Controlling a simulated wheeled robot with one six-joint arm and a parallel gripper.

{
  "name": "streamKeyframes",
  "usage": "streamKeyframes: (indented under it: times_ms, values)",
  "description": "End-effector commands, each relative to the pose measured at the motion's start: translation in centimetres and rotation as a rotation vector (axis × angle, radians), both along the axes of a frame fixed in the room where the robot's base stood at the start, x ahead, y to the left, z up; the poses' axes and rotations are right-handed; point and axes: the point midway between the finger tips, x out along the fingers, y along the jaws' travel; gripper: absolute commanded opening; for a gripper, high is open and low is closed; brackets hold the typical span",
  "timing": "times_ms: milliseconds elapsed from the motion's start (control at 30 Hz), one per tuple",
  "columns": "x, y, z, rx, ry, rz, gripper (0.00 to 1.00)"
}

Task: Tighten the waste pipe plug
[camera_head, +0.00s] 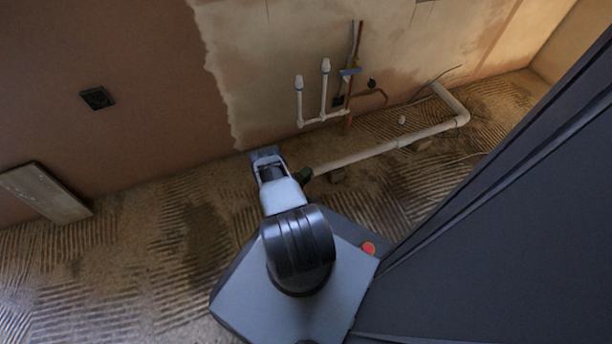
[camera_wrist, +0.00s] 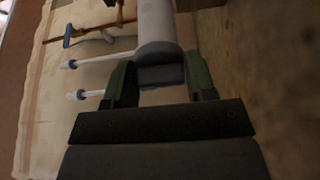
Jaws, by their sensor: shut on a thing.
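The waste pipe (camera_head: 365,154) is a pale pipe running low along the floor in the head view, and its near end meets my gripper (camera_head: 304,175). In the wrist view the pipe (camera_wrist: 156,22) comes toward me from the top. A darker grey plug (camera_wrist: 160,76) sits at its end, between the two green fingers of my gripper (camera_wrist: 161,84). The gripper is shut on the plug, one finger on each side. In the head view the plug is hidden by the gripper and arm. I cannot tell how far it is screwed in.
White supply pipes (camera_head: 299,100) with blue-banded ends stand against the wall, behind the waste pipe. A board (camera_head: 44,193) leans at the left wall. A dark socket box (camera_head: 97,98) is set in the plaster. The ridged floor (camera_head: 150,250) at left is clear.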

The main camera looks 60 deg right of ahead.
Motion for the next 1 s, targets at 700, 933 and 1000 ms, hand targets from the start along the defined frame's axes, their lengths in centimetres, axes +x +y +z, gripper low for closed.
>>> streamKeyframes:
  times_ms: [700, 933, 1000]
  values:
    - [0.01, 0.02, 0.00, 0.003, 0.004, 0.000, 0.72]
    - [0.06, -0.03, 0.19, 0.088, 0.119, 0.000, 0.72]
    - [0.07, -0.05, 0.26, 0.143, 0.192, 0.000, 0.72]
